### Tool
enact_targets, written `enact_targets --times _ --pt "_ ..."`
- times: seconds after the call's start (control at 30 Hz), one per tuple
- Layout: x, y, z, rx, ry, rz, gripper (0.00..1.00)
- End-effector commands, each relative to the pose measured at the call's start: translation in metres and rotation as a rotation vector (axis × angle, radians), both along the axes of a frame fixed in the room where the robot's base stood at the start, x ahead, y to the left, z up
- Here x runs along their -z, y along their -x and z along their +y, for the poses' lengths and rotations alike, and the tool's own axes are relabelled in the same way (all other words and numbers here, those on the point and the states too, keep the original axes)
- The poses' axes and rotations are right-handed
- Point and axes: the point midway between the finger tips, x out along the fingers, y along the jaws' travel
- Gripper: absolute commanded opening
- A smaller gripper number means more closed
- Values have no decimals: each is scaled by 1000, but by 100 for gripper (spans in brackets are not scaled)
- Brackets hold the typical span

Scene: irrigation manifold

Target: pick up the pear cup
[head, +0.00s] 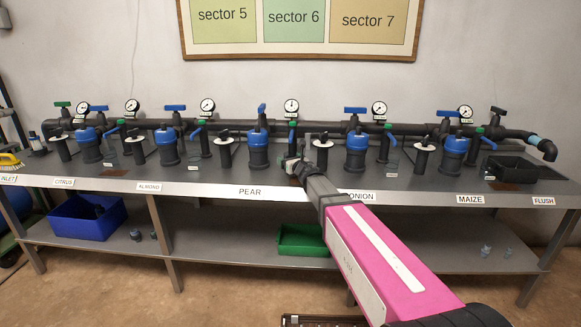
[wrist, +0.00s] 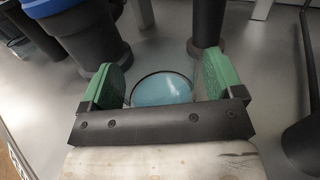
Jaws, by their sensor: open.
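In the wrist view, a clear round cup with pale blue inside it (wrist: 162,89) stands on the grey bench, between the green pads of my gripper (wrist: 163,78). The pads are apart, one on each side of the cup; I cannot tell whether either touches it. The near part of the cup is hidden behind the dark gripper bar. In the head view, my gripper (head: 293,168) is at the bench above and right of the PEAR label (head: 250,191). My arm and gripper hide the cup there.
A blue-topped filter (head: 258,138) and dark pipe posts (head: 322,154) stand close around my gripper. Small clear cups stand at other stations, such as ONION (head: 392,168). A green bin (head: 302,240) is on the lower shelf.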

Motion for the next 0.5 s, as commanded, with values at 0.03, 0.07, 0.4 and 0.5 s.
enact_targets --times 0.03,0.07,0.4,0.5 --pt "0 1 0 0 0 0 87" --pt "0 1 0 0 0 0 87" --pt "0 1 0 0 0 0 34" --pt "0 1 0 0 0 0 34"
